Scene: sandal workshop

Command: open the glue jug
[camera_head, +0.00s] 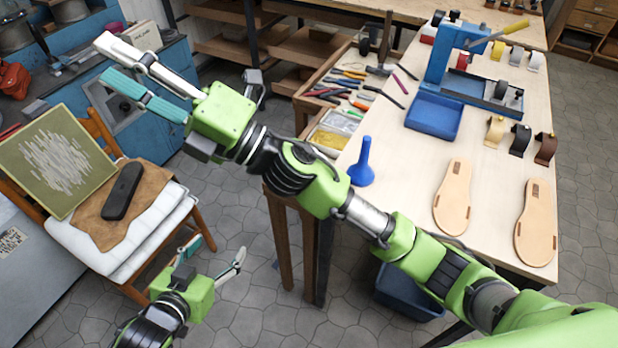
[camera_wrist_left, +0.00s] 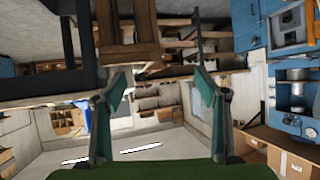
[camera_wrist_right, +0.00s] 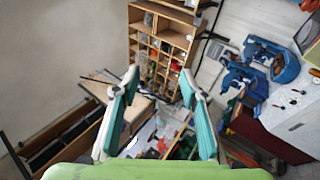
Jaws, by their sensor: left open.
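I cannot make out a glue jug in any view. My left gripper (camera_head: 214,251) is at the lower left of the head view, in front of the chair, open and empty. Its spread fingers also show in the left wrist view (camera_wrist_left: 162,85). My right gripper (camera_head: 113,62) is at the upper left of the head view, its arm stretched across from the lower right. Its fingers are apart with nothing between them, as the right wrist view (camera_wrist_right: 160,85) also shows. A blue funnel-shaped thing (camera_head: 361,168) stands on the workbench behind my right arm.
The workbench (camera_head: 398,185) holds sandal soles (camera_head: 453,197), a blue press (camera_head: 446,60), a blue tray (camera_head: 433,116) and a tool tray (camera_head: 318,78). A chair (camera_head: 203,225) with cushion, leather and a dark case (camera_head: 122,190) stands left.

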